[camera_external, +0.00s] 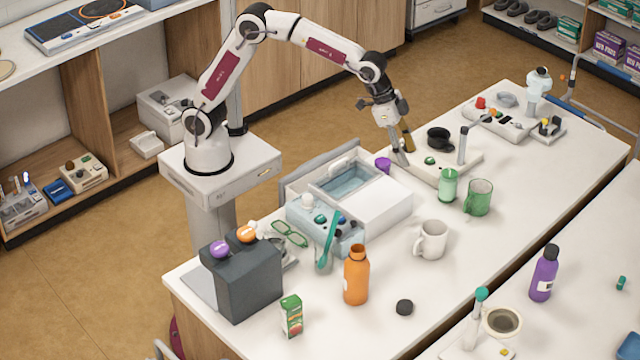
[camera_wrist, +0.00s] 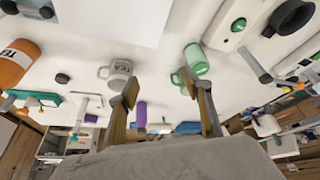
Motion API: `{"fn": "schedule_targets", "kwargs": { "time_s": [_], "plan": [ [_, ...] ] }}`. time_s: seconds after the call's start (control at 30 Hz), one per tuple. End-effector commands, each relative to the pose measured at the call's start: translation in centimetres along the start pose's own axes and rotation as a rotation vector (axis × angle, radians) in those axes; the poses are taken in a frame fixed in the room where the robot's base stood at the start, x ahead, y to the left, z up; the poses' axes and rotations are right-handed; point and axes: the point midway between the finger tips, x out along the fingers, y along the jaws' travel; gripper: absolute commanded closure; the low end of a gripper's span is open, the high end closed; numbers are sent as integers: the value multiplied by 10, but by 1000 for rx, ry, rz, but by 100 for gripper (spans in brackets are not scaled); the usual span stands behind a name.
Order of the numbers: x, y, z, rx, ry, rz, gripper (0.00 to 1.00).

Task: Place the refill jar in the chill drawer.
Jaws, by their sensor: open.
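A light green jar with a pale band (camera_external: 448,186), apparently the refill jar, stands upright on the table, left of a green mug (camera_external: 478,197). In the wrist view the jar (camera_wrist: 196,60) shows beyond the fingertips, partly overlapping the green mug (camera_wrist: 177,80). The white chill unit (camera_external: 385,208) has an open compartment with a pale blue interior (camera_external: 347,184), apparently the chill drawer. My gripper (camera_external: 404,156) is open and empty, above the table behind and left of the jar; its two fingers show in the wrist view (camera_wrist: 162,92).
A white base (camera_external: 430,178) with a black cup (camera_external: 438,138) and an upright post lies beside my gripper. A small purple item (camera_external: 383,164) is near the chill unit. A white mug (camera_external: 431,240), orange bottle (camera_external: 356,275) and black lid (camera_external: 404,307) stand nearer the front.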

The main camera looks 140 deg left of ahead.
Motion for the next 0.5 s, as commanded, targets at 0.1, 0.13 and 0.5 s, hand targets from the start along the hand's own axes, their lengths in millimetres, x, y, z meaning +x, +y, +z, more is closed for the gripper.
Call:
{"fn": "schedule_targets", "kwargs": {
  "time_s": [0.1, 0.13, 0.5],
  "plan": [
    [25, -17, -11, -26, -7, -11, 51],
    [30, -21, -14, -32, -8, -14, 51],
    [102, -74, -36, -103, -20, -44, 51]
  ]
}}
